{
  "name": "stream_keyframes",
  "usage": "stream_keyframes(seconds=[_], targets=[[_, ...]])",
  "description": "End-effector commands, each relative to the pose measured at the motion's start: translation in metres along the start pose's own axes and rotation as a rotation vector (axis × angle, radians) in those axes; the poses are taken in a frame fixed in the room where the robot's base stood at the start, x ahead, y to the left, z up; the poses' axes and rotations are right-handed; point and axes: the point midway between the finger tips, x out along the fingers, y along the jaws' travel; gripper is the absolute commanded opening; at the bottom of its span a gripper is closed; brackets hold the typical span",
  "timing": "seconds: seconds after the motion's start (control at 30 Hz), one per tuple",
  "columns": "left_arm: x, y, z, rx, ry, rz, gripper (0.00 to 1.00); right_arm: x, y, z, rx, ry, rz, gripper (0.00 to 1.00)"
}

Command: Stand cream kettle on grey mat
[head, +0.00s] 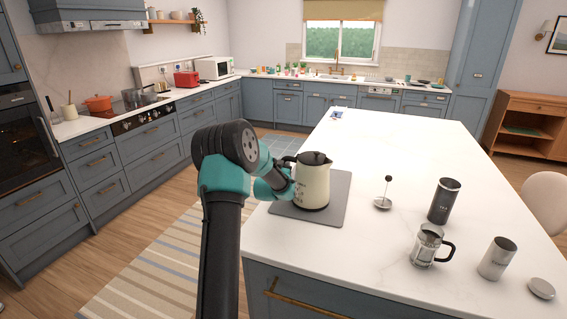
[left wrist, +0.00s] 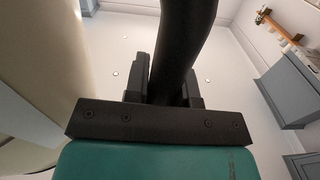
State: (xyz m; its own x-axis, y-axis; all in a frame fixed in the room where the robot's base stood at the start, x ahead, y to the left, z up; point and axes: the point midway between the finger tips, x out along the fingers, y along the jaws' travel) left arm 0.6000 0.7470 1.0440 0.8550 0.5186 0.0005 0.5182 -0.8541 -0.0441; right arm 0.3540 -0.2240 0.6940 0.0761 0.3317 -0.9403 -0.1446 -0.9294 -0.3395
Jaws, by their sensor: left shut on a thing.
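The cream kettle (head: 313,186) has a black lid and black handle. In the head view it is upright over the grey mat (head: 341,190) on the white island top. Its base appears to be on the mat, but I cannot tell if there is a small gap. My left gripper (head: 288,180) reaches it from the left and is shut on its handle; the fingertips are partly hidden by the arm and kettle. In the left wrist view the black handle (left wrist: 182,45) runs between the fingers, with the cream body at the left. My right gripper is not in view.
Right of the mat stand a plunger lid (head: 383,202), a dark canister (head: 444,201), a glass press (head: 427,247), a steel canister (head: 497,258) and a round lid (head: 541,288). The island top (head: 400,140) behind the mat is mostly clear.

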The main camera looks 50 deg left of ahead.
Motion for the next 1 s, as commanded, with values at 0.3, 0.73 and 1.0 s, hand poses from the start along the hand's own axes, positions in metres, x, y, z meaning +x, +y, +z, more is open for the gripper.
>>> stream_keyframes(seconds=[0.3, 0.73, 1.0], targets=[[0.0005, -0.0003, -0.0011, -0.002, 0.006, -0.001, 0.00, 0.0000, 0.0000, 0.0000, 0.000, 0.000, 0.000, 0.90], [0.0000, 0.0002, 0.0023, 0.000, 0.000, 0.000, 0.49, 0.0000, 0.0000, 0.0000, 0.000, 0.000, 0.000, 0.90], [-0.0025, -0.0001, -0.0008, 0.000, 0.000, 0.000, 0.49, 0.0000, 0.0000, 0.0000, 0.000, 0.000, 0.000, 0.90]])
